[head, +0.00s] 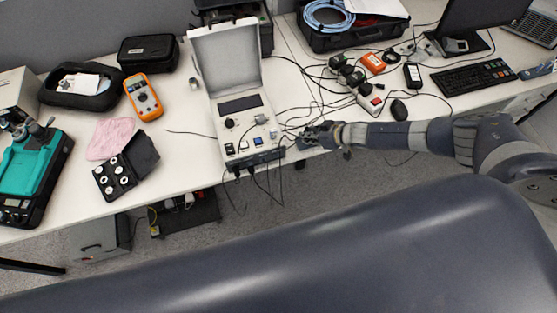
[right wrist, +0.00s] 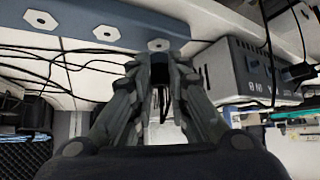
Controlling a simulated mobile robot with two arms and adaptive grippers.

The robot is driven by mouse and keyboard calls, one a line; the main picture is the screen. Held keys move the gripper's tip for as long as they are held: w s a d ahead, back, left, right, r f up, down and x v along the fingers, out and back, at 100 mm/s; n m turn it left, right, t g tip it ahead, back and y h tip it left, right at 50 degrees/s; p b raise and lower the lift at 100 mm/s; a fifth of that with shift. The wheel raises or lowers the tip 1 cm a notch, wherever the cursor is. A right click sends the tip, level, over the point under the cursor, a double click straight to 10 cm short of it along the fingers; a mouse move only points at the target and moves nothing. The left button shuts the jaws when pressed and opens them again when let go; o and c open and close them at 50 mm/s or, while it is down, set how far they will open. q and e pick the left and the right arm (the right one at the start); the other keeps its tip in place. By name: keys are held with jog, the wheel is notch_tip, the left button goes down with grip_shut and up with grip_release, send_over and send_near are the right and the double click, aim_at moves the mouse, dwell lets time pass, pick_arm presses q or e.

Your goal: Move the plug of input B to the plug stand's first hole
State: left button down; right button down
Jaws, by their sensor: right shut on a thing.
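My right gripper (head: 305,137) is beside the right front corner of the white calibration unit (head: 235,92), whose lid is open. In the right wrist view my right gripper (right wrist: 160,60) is shut on a dark plug (right wrist: 160,82), mostly hidden between the fingers. The plug stand (right wrist: 131,39) is a blue-grey strip with pale hexagonal holes. The gripper tips are close to the hole at the strip's right end; contact cannot be told. The unit's side shows a label reading IN B (right wrist: 259,91), to the right of the gripper. My left gripper is not in view.
Several black cables trail around the unit and hang off the table's front edge. Another black plug (right wrist: 298,73) is at the unit's side. A power strip (head: 370,104) and a mouse (head: 399,110) lie right of the unit. An orange multimeter (head: 143,97) lies left.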

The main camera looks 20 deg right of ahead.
dwell(0.4)
jog(key=shift+f+b, duration=0.35)
jog(key=shift+f+b, duration=0.4)
dwell(1.4)
jog(key=c, duration=1.5)
grip_release()
jog(key=shift+o, duration=0.2)
jog(key=shift+p+v, duration=2.4)
jog(key=shift+v, duration=0.2)
jog(key=v, duration=1.2)
